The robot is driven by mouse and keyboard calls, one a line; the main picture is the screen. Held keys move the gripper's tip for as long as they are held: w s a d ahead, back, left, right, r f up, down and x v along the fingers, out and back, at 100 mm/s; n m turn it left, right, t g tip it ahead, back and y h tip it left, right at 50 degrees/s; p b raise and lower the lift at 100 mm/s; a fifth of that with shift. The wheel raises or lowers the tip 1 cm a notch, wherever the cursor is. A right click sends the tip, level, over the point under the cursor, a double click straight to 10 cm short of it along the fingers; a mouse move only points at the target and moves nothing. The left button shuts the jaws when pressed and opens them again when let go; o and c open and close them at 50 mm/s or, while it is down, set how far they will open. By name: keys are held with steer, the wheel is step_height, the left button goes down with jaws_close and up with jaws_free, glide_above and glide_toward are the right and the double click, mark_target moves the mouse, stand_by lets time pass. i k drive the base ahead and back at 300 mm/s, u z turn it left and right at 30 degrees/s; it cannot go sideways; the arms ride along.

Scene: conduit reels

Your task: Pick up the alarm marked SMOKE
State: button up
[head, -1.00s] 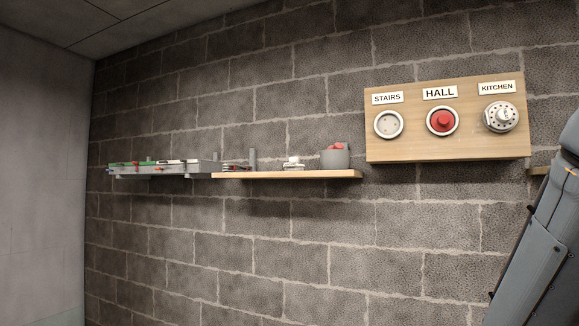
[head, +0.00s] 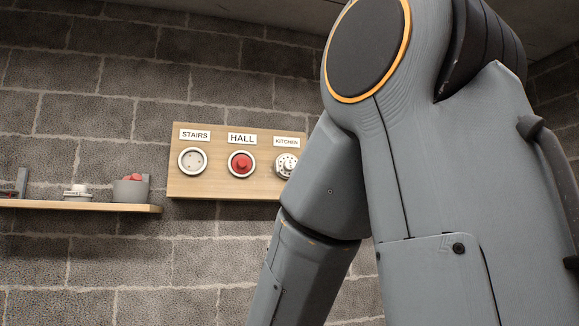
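A wooden board (head: 221,189) on the block wall carries the labels STAIRS, HALL and KITCHEN above three round mounts. The STAIRS mount (head: 193,161) looks like an empty pale base. The HALL mount (head: 241,164) holds a red round part. The KITCHEN mount holds a white, dotted alarm (head: 288,164), partly hidden by my arm. A small white round item (head: 76,193) sits on the shelf at the left; its marking is too small to read. No alarm shows a readable SMOKE mark. My gripper is out of view.
A wooden shelf (head: 100,207) runs along the wall at the left. A grey cup (head: 131,193) with something red in it stands near its right end. A dark item (head: 21,182) is at the left edge. My arm covers the right half of the view.

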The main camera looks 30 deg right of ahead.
mark_target(78, 193)
steer(key=u, duration=0.95)
steer(key=k, duration=1.2)
steer(key=u, duration=1.25)
steer(key=i, duration=2.2)
steer(key=z, duration=1.1)
steer(key=i, duration=0.9)
steer(key=z, duration=0.95)
